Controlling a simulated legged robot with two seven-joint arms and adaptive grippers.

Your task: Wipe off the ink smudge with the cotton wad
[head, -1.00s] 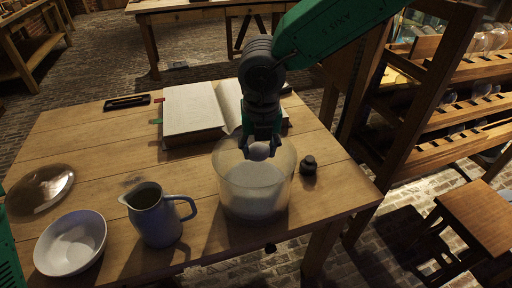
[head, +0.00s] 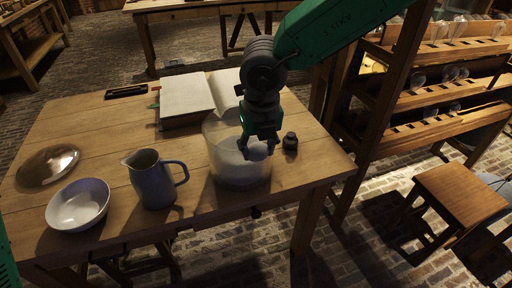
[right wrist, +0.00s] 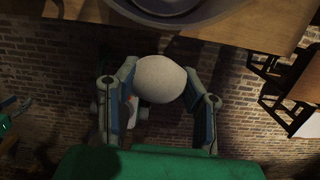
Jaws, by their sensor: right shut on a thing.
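My right gripper (head: 259,146) is shut on the cotton wad (head: 257,151), a pale round ball. In the head view they overlap the right side of the cloudy glass jar (head: 226,165), which holds something pale. In the right wrist view the cotton wad (right wrist: 160,79) sits between both fingers, with the table edge and brick floor behind it. I cannot tell whether the wad touches the jar. I cannot make out the ink smudge clearly.
An open book (head: 188,98) lies behind the jar. A small dark bottle (head: 290,141) stands right of it. A wooden rack (head: 440,125) rises at right.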

